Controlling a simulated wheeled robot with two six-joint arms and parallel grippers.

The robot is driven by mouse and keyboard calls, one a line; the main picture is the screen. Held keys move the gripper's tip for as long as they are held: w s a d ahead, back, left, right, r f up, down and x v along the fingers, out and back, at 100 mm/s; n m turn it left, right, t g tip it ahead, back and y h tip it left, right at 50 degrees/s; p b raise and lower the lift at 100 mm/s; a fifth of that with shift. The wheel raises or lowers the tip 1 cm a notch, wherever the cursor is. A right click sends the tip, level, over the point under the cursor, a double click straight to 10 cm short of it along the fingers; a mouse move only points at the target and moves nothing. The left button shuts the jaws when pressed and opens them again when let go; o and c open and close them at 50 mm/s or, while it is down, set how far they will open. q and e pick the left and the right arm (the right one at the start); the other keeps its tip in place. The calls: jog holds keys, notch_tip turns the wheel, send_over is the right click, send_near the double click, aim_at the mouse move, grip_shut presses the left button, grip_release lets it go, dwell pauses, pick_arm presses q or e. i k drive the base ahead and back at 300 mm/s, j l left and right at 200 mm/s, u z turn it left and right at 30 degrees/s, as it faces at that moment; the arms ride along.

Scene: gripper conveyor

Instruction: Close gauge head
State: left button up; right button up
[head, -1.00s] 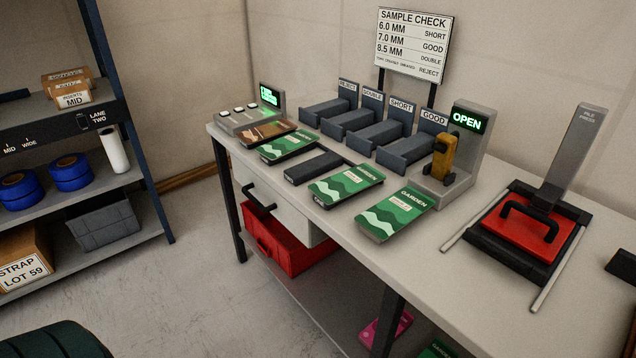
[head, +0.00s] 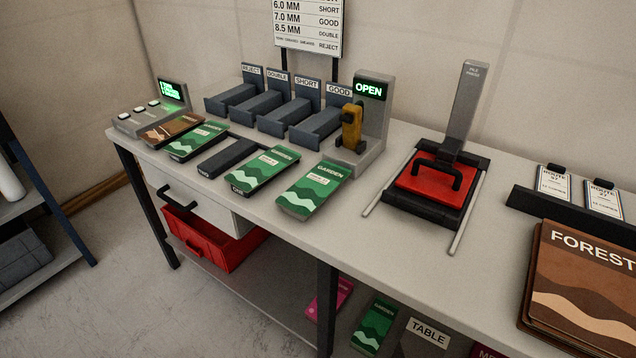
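The gauge (head: 372,122) stands on the bench to the right of the bin marked GOOD. It is a grey L-shaped stand with a green lit display reading OPEN. Its yellow head (head: 351,127) sits on the front of the stand above the grey base. I cannot make out a gap under the head. A green GARDEN packet (head: 313,190) lies on the bench in front of the gauge, apart from it. Neither of my grippers shows in the head view.
Dark bins (head: 313,128) marked REJECT, DOUBLE, SHORT and GOOD stand left of the gauge. More packets (head: 262,170) lie along the front edge. A press with a red plate (head: 432,180) stands to the right. FOREST packets (head: 585,285) lie at far right.

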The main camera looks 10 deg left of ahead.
aim_at(352, 117)
jog(key=i+j+z, duration=0.1)
jog(key=j, duration=0.3)
jog(key=i+j+z, duration=0.1)
jog(key=j, duration=0.3)
jog(key=i+j+z, duration=0.1)
jog(key=j, duration=0.3)
